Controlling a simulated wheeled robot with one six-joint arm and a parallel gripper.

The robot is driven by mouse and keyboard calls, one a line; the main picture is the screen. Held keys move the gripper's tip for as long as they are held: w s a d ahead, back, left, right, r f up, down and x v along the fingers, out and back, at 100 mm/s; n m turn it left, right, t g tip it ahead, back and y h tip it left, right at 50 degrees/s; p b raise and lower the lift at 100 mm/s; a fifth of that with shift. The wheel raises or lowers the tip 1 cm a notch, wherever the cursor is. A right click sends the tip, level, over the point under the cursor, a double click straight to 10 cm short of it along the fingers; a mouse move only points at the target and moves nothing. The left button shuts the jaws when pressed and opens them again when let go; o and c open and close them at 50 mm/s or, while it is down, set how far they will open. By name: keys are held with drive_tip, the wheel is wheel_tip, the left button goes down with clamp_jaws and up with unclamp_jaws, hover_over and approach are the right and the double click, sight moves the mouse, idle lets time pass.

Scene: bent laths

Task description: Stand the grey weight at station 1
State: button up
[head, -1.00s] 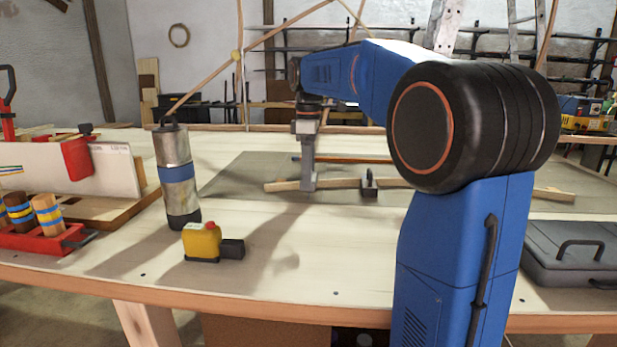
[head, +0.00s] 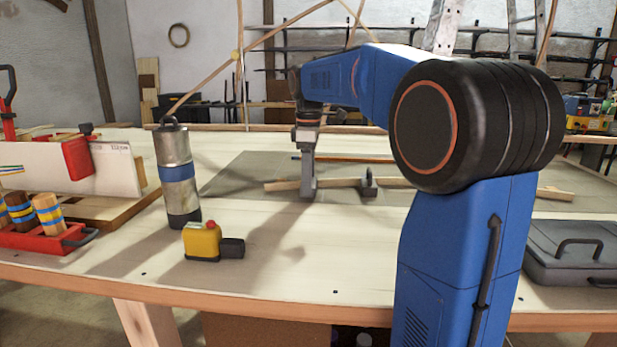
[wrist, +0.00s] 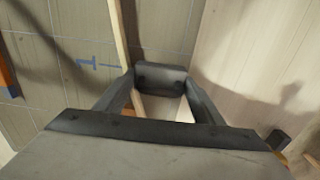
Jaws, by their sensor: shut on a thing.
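My gripper (head: 307,160) is shut on the grey weight (head: 308,192), at the left part of a pale lath (head: 338,183) on the grey board. In the wrist view a dark block between the fingers (wrist: 160,78) appears to be this weight. I cannot tell whether its base touches the board. A blue mark (wrist: 96,63), like a turned 1, lies on the board left of the gripper in the wrist view. The lath (wrist: 120,40) runs between the mark and the weight there. Another dark weight (head: 369,185) stands at the lath to the right.
A metal flask with a blue band (head: 177,178) and a yellow device (head: 202,242) stand nearer, to the left. An orange stick (head: 345,160) lies behind the lath. A grey case (head: 570,250) is at the right. The near middle of the table is clear.

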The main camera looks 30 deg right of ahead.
drive_tip(key=o, duration=1.7)
drive_tip(key=shift+s+f, duration=0.15)
drive_tip(key=shift+f, duration=0.4)
drive_tip(key=shift+o, duration=0.2)
drive_tip(key=shift+r, duration=0.1)
wheel_tip(320, 180, up, 13)
drive_tip(key=shift+w+r, duration=0.15)
drive_tip(key=shift+w, duration=0.05)
